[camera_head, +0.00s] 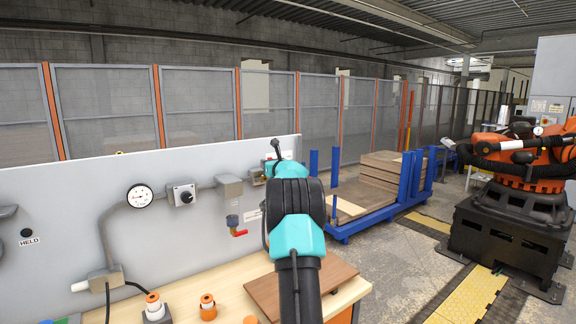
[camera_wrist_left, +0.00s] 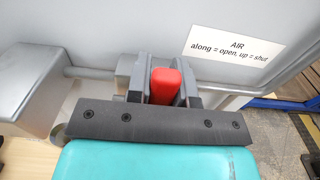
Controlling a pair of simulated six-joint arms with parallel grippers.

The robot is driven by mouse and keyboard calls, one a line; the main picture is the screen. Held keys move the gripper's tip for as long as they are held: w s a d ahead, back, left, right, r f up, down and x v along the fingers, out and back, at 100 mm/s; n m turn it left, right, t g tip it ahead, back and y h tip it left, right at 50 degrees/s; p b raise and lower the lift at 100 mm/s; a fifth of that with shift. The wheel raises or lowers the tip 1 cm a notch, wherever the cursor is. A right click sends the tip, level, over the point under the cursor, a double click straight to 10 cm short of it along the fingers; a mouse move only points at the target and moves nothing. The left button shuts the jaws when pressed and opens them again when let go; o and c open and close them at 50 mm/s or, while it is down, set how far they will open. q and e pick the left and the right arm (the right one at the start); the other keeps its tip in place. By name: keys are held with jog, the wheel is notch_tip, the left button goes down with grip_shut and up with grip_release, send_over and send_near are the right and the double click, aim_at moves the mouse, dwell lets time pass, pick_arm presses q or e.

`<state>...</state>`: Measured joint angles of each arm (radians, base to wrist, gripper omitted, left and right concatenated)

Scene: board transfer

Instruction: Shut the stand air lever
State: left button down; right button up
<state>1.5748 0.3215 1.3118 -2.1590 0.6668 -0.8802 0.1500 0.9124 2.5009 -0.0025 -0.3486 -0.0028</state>
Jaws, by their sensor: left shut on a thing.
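The red air lever (camera_wrist_left: 166,86) sits between the two dark fingers of my left gripper (camera_wrist_left: 173,84) in the left wrist view, and the gripper is shut on it. Most of the lever and its valve are hidden by the fingers, so I cannot tell its angle. A white label (camera_wrist_left: 236,46) to its right reads "AIR, along = open, up = shut". In the head view my left gripper (camera_head: 268,169) is at the grey panel, right of a grey box, partly hidden by its own wrist. My right gripper is not in view.
A second valve with a red handle (camera_head: 239,233) hangs lower on the panel (camera_head: 80,200). A gauge (camera_head: 139,197) and a knob box (camera_head: 182,194) are to the left. A brown board (camera_head: 335,280) and orange-topped parts (camera_head: 208,307) are on the bench below.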

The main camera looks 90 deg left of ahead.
pick_arm(q)
jog(key=c, duration=1)
grip_release()
jog(key=v, duration=1.7)
jog(key=shift+w+d, duration=0.15)
jog(key=shift+w, duration=0.05)
jog(key=shift+f, duration=0.1)
